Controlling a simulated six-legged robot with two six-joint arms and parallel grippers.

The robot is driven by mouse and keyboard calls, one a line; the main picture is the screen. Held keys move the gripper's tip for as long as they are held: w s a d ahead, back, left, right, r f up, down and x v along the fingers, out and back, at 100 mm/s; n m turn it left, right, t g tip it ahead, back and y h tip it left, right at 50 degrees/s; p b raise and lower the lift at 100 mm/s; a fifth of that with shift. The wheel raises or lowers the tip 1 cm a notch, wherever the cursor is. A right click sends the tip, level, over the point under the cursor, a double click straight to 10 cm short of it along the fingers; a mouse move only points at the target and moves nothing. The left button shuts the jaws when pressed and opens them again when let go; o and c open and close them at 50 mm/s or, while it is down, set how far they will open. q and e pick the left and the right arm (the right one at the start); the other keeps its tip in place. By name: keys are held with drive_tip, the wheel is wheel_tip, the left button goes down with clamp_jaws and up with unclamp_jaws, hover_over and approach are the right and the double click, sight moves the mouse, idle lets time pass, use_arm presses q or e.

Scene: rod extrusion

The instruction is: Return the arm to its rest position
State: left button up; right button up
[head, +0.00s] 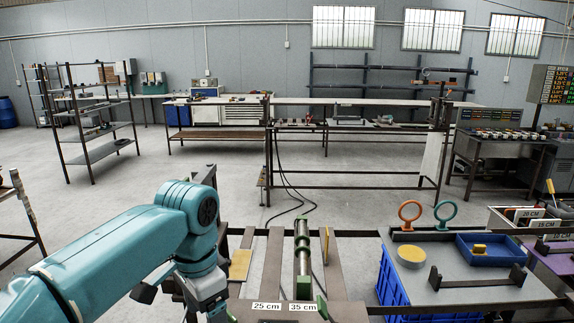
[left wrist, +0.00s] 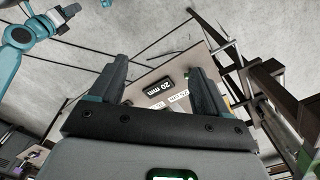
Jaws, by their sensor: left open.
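My left arm (head: 125,250) comes in from the left in the head view, bent at a teal joint, with its wrist pointing down near the bottom edge. My left gripper is cut off there. In the left wrist view my left gripper (left wrist: 158,68) is open, with its two dark fingers wide apart and nothing held between them. A light board with a black "20 mm" label (left wrist: 166,86) shows behind the gap between the fingers; how far away it is I cannot tell.
Further right is a table (head: 455,275) with a blue tray (head: 490,250) and two rings on stands. Open floor (head: 190,165) lies beyond.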

use_arm(q)
wheel_tip(320, 180, down, 27)
drive_tip(key=s+d+n+h, duration=0.1)
drive_tip(key=d+n+h, duration=0.2)
drive_tip(key=s+a+f+n+h, duration=0.1)
drive_tip(key=s+f+n, duration=0.7)
drive_tip(key=s+f, duration=0.7)
drive_tip(key=s, duration=0.4)
drive_tip(key=shift+a+f, duration=0.15)
drive_tip(key=shift+f, duration=0.1)
